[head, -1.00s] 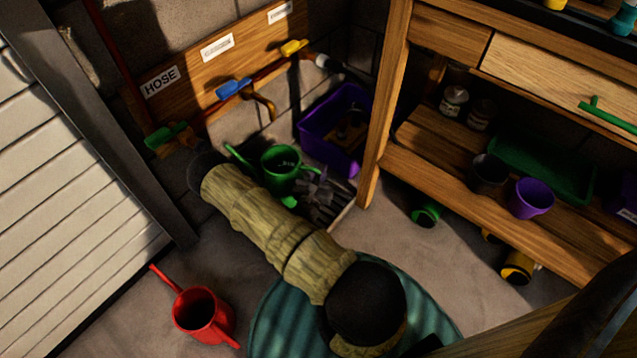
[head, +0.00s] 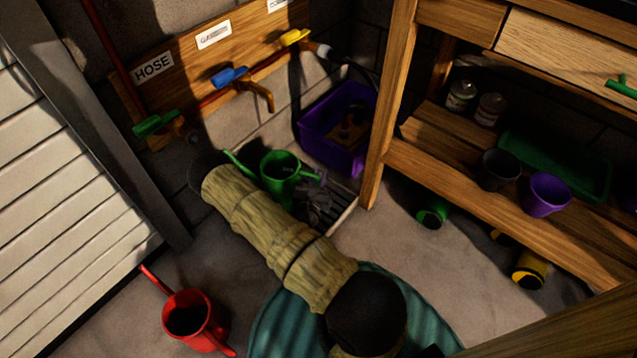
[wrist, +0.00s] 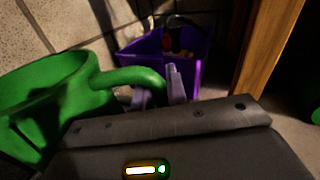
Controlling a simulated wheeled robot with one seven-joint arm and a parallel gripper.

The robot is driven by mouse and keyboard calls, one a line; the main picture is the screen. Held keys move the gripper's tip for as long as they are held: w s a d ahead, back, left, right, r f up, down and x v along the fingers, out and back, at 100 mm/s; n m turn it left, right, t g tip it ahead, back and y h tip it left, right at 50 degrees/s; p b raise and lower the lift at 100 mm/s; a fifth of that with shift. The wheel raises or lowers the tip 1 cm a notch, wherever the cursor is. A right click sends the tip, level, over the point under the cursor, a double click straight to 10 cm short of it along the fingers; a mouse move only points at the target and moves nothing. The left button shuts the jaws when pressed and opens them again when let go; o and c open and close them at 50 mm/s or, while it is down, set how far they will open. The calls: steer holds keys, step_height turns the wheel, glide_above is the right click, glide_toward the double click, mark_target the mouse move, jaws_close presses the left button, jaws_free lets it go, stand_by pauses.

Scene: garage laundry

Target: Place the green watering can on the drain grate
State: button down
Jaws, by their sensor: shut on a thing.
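The green watering can (head: 279,172) is upright in the corner below the taps. It fills the left of the wrist view (wrist: 45,95). My gripper (head: 318,192) is at its right side, shut on the handle; the grey fingers (wrist: 160,88) meet the handle's end in the wrist view. The drain grate (head: 342,209) shows as dark slats with a pale rim, under and right of the can and gripper. My arm hides much of the can's lower part and the grate. I cannot tell whether the can's base touches the grate.
A purple tub (head: 338,130) stands close behind the can. A wooden shelf leg (head: 385,125) rises right of the grate. Taps, one blue-handled (head: 229,75), jut from the wall above. A red watering can (head: 188,320) stands on the floor at front left.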

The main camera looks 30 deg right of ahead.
steer(key=shift+d, duration=0.1)
steer(key=shift+f, duration=0.15)
steer(key=c, duration=1.8)
jaws_free()
steer(key=shift+f, duration=0.1)
steer(key=o, duration=0.4)
steer(key=shift+s, duration=0.1)
